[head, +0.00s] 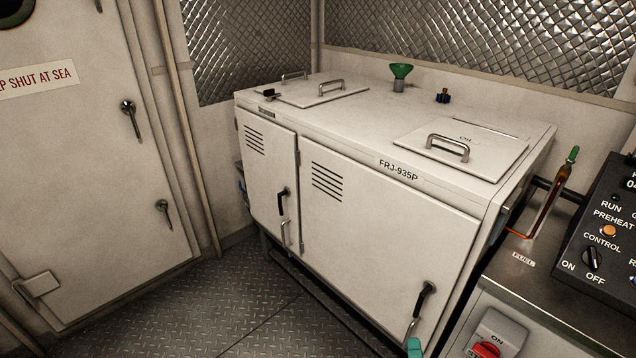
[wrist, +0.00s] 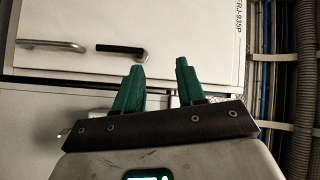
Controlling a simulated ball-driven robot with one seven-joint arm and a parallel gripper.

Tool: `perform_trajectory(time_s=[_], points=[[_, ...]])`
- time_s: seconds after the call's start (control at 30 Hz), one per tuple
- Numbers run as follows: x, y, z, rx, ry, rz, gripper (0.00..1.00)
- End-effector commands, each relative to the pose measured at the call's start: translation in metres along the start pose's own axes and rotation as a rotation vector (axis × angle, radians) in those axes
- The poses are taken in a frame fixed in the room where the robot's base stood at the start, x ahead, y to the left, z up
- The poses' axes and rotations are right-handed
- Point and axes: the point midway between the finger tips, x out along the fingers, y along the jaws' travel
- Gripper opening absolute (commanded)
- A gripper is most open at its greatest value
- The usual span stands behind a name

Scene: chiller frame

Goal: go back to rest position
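My gripper shows in the wrist view (wrist: 160,80) with its two green fingers apart and nothing between them. A black door handle (wrist: 122,50) of the white cabinet lies just beyond the left finger in that picture, and I cannot tell from this view how far off it is. In the head view only a small green tip (head: 414,348) shows at the bottom edge, near the cabinet's lower right handle (head: 422,300). The rest of my gripper is out of that frame.
The white cabinet (head: 385,235) marked FRJ-935P has shut doors and lids. A black control panel (head: 605,235) and a steel counter (head: 545,292) stand at right. A shut white door (head: 75,150) is at left. The tread-plate floor (head: 210,310) between is clear. Cables (wrist: 285,60) run beside the cabinet.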

Motion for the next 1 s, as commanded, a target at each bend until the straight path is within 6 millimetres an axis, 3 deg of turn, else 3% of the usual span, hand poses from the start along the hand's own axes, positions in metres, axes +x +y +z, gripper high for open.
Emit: perform_trajectory(time_s=[0.1, 0.23, 0.47, 0.67, 0.9, 1.0], points=[[-0.007, -0.017, 0.024, -0.138, -0.209, -0.013, 0.39], [-0.025, -0.025, 0.045, -0.310, -0.429, 0.002, 0.39], [-0.076, -0.013, 0.053, -0.627, -0.781, 0.116, 0.39], [-0.136, 0.007, 0.022, -0.880, -1.044, 0.316, 0.39], [-0.214, 0.015, -0.045, -1.079, -1.285, 0.637, 0.39], [-0.238, 0.012, -0.067, -1.112, -1.341, 0.741, 0.39]])
